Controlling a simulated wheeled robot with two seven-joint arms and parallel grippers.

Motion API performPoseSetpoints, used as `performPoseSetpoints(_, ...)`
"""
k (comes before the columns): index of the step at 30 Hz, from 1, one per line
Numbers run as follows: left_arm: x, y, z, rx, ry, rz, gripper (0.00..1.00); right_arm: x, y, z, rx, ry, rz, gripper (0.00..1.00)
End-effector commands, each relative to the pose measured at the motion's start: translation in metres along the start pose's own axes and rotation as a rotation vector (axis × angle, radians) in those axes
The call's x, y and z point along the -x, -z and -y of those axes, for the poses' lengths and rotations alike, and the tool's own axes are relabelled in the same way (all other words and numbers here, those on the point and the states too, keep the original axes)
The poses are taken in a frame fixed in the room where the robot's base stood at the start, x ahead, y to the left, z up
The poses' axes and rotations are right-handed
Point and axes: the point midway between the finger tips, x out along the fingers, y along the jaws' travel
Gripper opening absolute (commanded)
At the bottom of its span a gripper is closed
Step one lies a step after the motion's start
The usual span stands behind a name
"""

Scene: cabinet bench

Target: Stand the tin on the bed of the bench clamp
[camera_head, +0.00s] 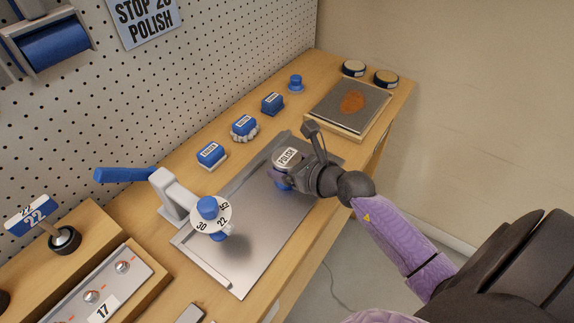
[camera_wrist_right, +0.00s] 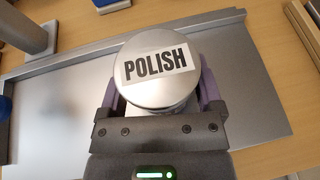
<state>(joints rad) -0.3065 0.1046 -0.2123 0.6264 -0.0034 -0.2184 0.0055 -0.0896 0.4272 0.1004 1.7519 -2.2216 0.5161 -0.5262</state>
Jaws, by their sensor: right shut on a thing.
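The tin (camera_head: 287,157) has a silver lid with a white POLISH label and a blue body. It is upright, and it also shows in the right wrist view (camera_wrist_right: 158,68). My right gripper (camera_head: 291,174) is shut on the tin, with a finger on each side. The bench clamp has a flat metal bed (camera_head: 262,228), a grey post, a blue lever (camera_head: 125,175) and a round numbered dial (camera_head: 210,214) with a blue knob. The tin is over the far end of the bed; I cannot tell whether it touches it. My left gripper is not in view.
Several blue-topped brushes (camera_head: 244,127) line the bench by the pegboard. A board with a brown patch (camera_head: 351,97) and two round tins (camera_head: 385,78) stand at the far end. A control panel (camera_head: 98,290) is at the near left. The bed between dial and tin is clear.

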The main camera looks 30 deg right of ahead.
Motion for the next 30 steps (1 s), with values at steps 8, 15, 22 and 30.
performPoseSetpoints(8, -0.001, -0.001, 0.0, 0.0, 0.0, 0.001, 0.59, -0.001, 0.001, 0.0, 0.0, 0.0, 0.0, 1.0)
performPoseSetpoints(15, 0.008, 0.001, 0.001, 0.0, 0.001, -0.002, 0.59, 0.018, -0.003, 0.001, 0.001, 0.001, -0.003, 1.0)
performPoseSetpoints(22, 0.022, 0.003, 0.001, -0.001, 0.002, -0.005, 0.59, 0.074, -0.003, 0.0, 0.001, 0.0, -0.005, 1.0)
performPoseSetpoints(30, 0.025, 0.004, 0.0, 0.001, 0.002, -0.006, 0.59, 0.118, -0.002, 0.0, 0.0, -0.001, -0.002, 1.0)
